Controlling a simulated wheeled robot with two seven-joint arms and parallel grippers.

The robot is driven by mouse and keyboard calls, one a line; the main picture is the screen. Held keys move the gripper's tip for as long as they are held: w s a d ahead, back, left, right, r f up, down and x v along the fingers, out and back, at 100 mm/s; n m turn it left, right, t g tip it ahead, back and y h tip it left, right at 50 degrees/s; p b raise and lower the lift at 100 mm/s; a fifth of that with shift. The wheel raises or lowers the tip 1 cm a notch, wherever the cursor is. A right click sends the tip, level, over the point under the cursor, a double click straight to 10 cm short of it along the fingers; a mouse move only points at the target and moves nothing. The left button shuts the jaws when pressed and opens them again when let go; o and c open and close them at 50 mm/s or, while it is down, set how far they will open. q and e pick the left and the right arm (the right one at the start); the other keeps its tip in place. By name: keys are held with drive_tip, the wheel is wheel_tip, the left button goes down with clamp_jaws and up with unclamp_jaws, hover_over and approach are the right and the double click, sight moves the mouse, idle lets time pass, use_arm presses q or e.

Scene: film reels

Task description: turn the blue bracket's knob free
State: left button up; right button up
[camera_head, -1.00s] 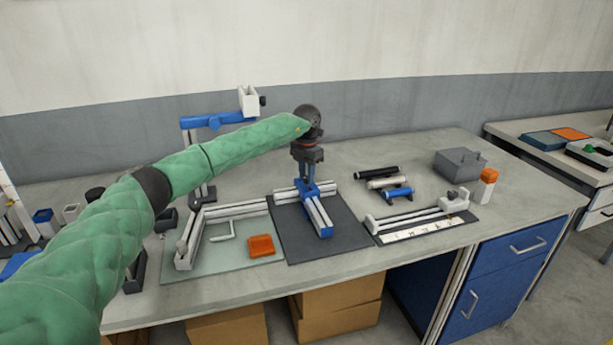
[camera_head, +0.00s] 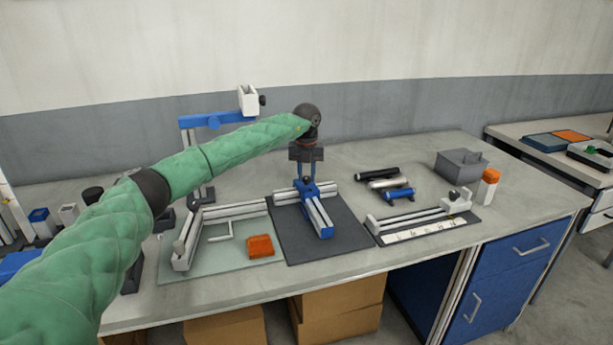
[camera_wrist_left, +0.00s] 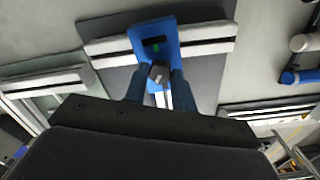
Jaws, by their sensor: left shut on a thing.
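The blue bracket (camera_head: 310,187) stands on a white-and-black rail frame on a dark mat. In the left wrist view the bracket (camera_wrist_left: 152,36) is a blue plate with a small dark slot bearing a green mark. Its knob (camera_wrist_left: 157,72) is a grey piece below that slot, between my fingers. My left gripper (camera_head: 307,178) points straight down over the bracket. In the left wrist view its two blue fingers (camera_wrist_left: 158,82) are closed around the knob. The contact faces are partly hidden. My right gripper is out of both views.
A pale mat (camera_head: 205,262) with a rail frame and an orange block (camera_head: 260,246) lies to the left. Black, white and blue cylinders (camera_head: 388,183) and a slide rail (camera_head: 420,219) lie to the right. A tall blue stand (camera_head: 205,120) rises behind my left arm.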

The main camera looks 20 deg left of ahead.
use_arm(q)
drive_tip(key=shift+n, duration=1)
drive_tip(key=shift+n+b, duration=0.35)
drive_tip(key=shift+n, duration=1.55)
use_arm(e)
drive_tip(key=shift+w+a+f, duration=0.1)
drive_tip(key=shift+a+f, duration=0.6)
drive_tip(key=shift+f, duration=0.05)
use_arm(q)
drive_tip(key=shift+n, duration=0.4)
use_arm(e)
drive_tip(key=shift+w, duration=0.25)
use_arm(q)
drive_tip(key=o, duration=0.9)
drive_tip(key=shift+c, duration=0.2)
drive_tip(key=shift+o, duration=0.7)
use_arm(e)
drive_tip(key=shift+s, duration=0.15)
use_arm(q)
drive_tip(key=shift+r, duration=0.15)
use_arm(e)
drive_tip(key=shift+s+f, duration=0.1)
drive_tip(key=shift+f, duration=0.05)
